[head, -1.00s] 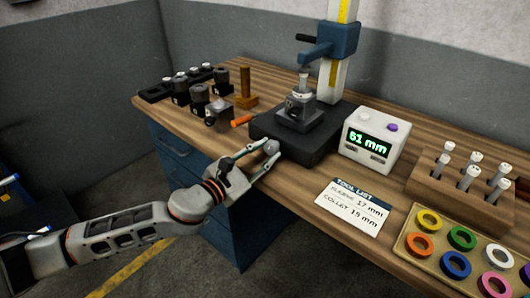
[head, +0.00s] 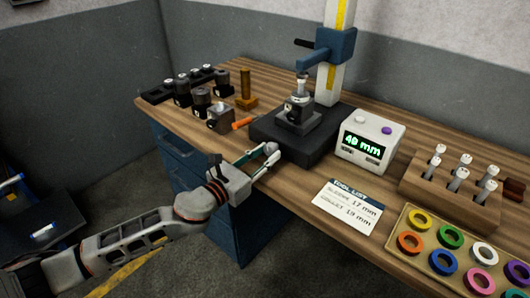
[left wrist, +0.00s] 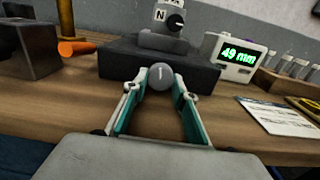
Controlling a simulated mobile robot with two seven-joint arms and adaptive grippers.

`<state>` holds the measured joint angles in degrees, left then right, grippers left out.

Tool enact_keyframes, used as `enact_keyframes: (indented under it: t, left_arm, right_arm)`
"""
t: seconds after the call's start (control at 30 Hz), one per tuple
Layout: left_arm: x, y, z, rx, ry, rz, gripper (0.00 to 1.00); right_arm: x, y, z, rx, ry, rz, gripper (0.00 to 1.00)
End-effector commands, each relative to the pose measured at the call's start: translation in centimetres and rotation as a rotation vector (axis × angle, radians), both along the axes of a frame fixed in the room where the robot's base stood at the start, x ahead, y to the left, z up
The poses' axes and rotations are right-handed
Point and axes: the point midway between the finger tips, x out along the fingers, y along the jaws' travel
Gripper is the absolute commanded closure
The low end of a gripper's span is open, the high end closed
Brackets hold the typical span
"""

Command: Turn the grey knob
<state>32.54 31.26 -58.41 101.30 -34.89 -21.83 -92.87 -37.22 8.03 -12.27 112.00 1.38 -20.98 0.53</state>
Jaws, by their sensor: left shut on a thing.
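The grey knob (head: 271,149) sits on the front side of the black base (head: 262,130) of the measuring stand. It also shows in the left wrist view as a round grey ball with a light mark (left wrist: 160,77). My left gripper (head: 266,155) comes in from the front left and is shut on the knob, one fingertip on each side, as the left wrist view shows (left wrist: 160,88). The white display box (head: 370,142) right of the stand reads 49 mm. My right gripper is in neither view.
A tool list card (head: 346,206) lies right of the gripper. A wooden rack (head: 455,190) and a tray of coloured rings (head: 400,254) are at the right.

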Motion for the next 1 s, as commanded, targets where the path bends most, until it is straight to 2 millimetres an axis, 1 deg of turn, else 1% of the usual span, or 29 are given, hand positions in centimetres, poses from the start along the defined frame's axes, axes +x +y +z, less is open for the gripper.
enact_keyframes:
  t: [0.03,0.3,0.7,0.73,0.77,1.0]
  left_arm:
    - [-0.03,-0.01,0.06,-0.016,0.013,0.001,0.95]
    - [-0.06,-0.06,0.02,-0.071,0.052,-0.001,0.95]
    - [-0.05,-0.06,-0.02,-0.076,0.055,-0.001,0.95]
    - [-0.05,-0.06,-0.02,-0.076,0.055,-0.001,0.71]
    - [-0.05,-0.06,-0.02,-0.076,0.055,-0.001,0.66]
    - [-0.04,-0.04,-0.01,-0.075,0.055,0.0,0.66]
  right_arm:
    - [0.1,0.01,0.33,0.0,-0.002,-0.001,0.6]
    - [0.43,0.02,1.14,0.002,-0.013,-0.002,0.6]
    - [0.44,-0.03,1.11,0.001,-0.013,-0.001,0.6]
    - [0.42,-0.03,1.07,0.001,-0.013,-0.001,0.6]
    - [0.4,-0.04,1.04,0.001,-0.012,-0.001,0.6]
    - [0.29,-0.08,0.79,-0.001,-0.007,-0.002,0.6]
